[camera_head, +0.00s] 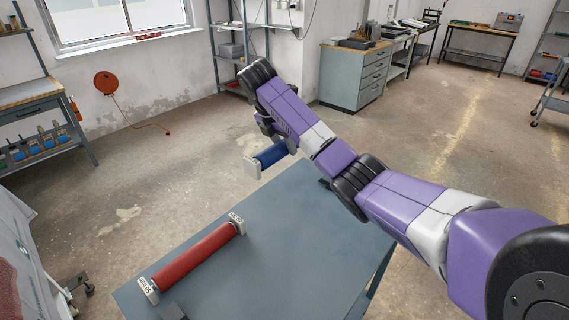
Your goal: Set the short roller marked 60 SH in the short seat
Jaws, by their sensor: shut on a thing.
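A short blue roller (271,155) with pale end blocks hangs from my gripper (276,138), above and beyond the table's far edge. Its left end block faces me; no marking on it is readable. My arm hides part of the gripper and the roller's right end. A longer red roller (198,254) with pale, labelled end blocks lies diagonally on the blue-grey table (285,240). Its labels are too small to read surely. I cannot make out the short seat in this view.
A dark grey block (172,312) is cut off at the table's front edge. The middle and right of the tabletop are clear below my arm. A workbench (40,110) and a drawer cabinet (355,78) stand farther back.

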